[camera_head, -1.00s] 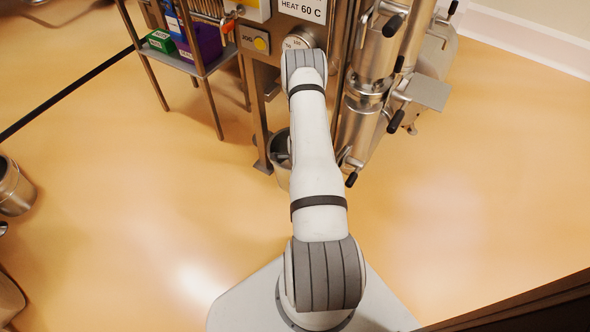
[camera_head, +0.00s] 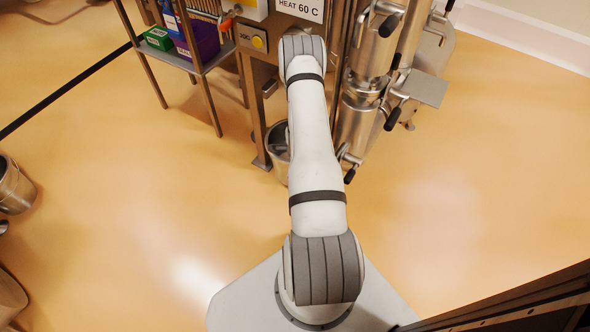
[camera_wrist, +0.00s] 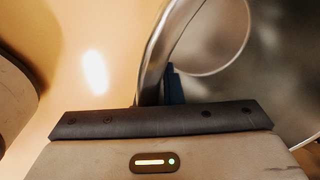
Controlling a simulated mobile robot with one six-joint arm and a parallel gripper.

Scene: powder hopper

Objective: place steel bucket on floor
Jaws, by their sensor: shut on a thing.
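The steel bucket (camera_head: 276,167) is in the head view at the foot of the machine, partly hidden behind my arm. In the wrist view its curved metal rim and wall (camera_wrist: 160,50) run upward past my gripper, and a thin round hoop shows at the upper right. My gripper (camera_wrist: 173,88) is shut on the bucket at its rim, with a dark blue finger showing against the metal. In the head view my arm hides the gripper. Whether the bucket's base touches the floor is hidden.
The machine (camera_head: 365,90) with pipes and black-tipped handles stands just beyond the bucket. A shelf (camera_head: 205,62) with coloured boxes is to its left. Another metal container (camera_head: 14,188) is at the left edge. The orange floor (camera_head: 130,200) is open at left and right.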

